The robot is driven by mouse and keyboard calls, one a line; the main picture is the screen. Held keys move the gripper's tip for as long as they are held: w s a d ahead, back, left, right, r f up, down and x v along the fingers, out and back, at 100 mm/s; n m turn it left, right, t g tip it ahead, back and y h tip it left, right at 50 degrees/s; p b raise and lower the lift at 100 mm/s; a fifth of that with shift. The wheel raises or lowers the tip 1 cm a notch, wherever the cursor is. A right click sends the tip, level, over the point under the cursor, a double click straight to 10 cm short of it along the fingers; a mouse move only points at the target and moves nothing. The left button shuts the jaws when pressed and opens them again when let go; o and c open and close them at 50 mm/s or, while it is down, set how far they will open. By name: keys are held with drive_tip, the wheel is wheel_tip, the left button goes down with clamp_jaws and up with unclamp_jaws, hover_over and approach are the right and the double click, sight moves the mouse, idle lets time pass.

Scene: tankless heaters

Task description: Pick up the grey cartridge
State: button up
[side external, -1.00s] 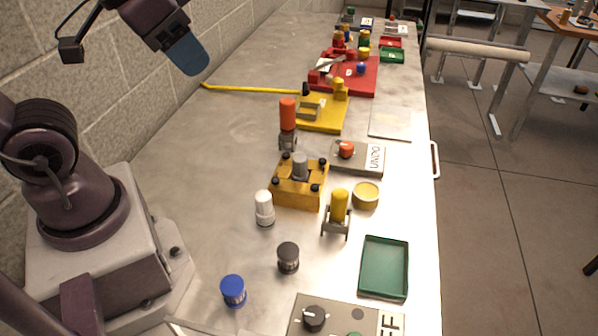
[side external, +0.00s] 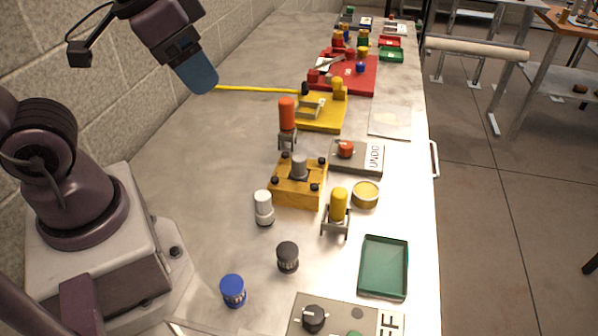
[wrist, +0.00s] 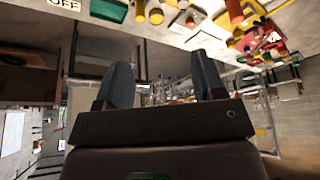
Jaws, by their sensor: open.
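The grey cartridge (side external: 299,167) stands upright in the middle of a yellow block (side external: 290,194) with black knobs at its corners, in the side external view. Its lower part is hidden in the block. My gripper (side external: 203,80) is high above the table, up and to the left of the cartridge, with empty space between them. In the wrist view the two blue-grey fingers of my gripper (wrist: 163,75) are spread apart with nothing between them. I cannot clearly pick out the cartridge in the wrist view.
An orange cylinder (side external: 287,113) stands in a holder behind the block. A white cartridge (side external: 264,206), a black one (side external: 288,257) and a blue one (side external: 233,290) stand in front. A yellow cylinder (side external: 338,204) and green tray (side external: 384,267) are to the right. The table's left middle is clear.

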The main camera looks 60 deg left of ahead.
drive_tip(key=w+d+f+m+g+y, duration=0.25)
drive_tip(key=f+m+g, duration=0.25)
drive_tip(key=f, duration=0.4)
drive_tip(key=m+t+y, duration=0.7)
drive_tip(key=m+y, duration=0.3)
drive_tip(key=m, duration=0.8)
approach(299, 162)
drive_tip(key=shift+h, duration=0.25)
drive_tip(key=x, duration=1.2)
drive_tip(key=shift+a+r, duration=0.1)
drive_tip(key=shift+r, duration=0.05)
drive_tip(key=c, duration=1)
